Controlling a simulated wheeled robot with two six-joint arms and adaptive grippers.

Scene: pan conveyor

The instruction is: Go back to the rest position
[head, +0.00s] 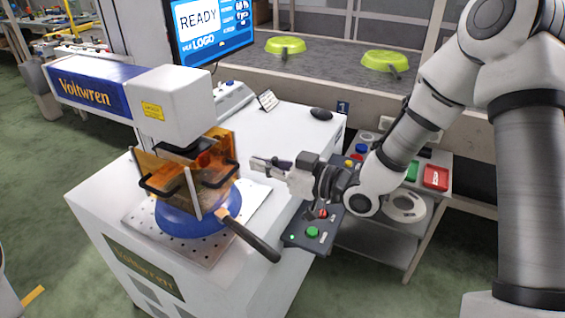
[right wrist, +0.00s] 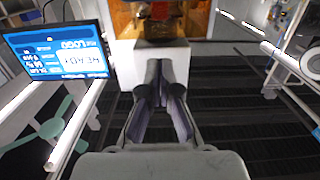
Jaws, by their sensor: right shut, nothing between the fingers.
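My right gripper (head: 258,164) reaches in from the right and points left, in the air above the white machine cabinet. Its fingers are shut and empty; they also show closed together in the right wrist view (right wrist: 160,82). The fingertips are a short way right of the marking machine's amber guard (head: 222,165), apart from it. A blue pan (head: 185,220) sits under the guard on a perforated plate, its dark handle (head: 255,242) pointing to the lower right. The guard hides part of the pan. My left gripper is not in view.
A control box (head: 298,238) with green and red buttons lies below my right gripper. A monitor (head: 213,25) reads READY. Two yellow-green pans (head: 285,46) (head: 384,60) lie on the conveyor behind. A side table at right holds a red bin (head: 435,177).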

